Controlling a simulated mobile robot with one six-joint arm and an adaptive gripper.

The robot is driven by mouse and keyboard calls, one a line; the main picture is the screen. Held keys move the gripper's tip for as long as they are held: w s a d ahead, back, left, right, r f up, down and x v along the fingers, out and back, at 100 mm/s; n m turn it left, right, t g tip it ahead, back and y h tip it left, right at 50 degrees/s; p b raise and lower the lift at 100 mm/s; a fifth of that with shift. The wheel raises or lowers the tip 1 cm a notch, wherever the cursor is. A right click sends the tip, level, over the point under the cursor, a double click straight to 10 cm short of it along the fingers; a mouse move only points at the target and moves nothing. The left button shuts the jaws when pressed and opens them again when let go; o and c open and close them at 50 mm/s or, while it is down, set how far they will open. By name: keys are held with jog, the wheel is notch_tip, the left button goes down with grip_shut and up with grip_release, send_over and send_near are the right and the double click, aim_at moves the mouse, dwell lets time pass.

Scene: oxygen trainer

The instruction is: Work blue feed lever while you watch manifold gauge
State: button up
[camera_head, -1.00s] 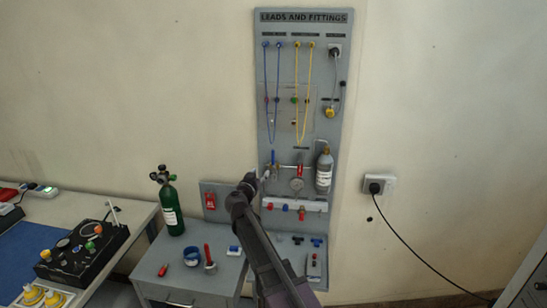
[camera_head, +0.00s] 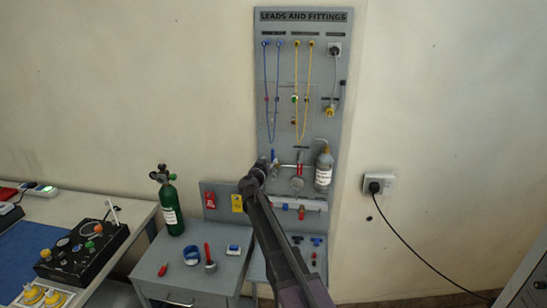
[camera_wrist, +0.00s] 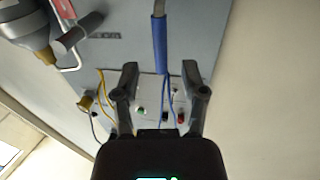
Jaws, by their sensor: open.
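The blue feed lever (camera_head: 274,155) stands upright at the left end of the manifold on the grey wall board. In the wrist view its blue sleeve (camera_wrist: 160,45) appears between the lines of my two fingers, at or just past their tips; I cannot tell whether they touch. My gripper (camera_wrist: 160,75) is open with nothing held. In the head view my gripper (camera_head: 264,165) is just below and left of the lever, partly hiding its base.
A grey cylinder (camera_head: 324,168) hangs right of the gauge. Blue leads (camera_head: 271,100) and yellow leads (camera_head: 304,100) hang above. A white rail (camera_head: 312,204) is below. A green cylinder (camera_head: 169,205) stands on the bench (camera_head: 205,283), with small fittings nearby.

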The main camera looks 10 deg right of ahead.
aim_at(272, 156)
jog(key=shift+x, duration=2.35)
grip_shut()
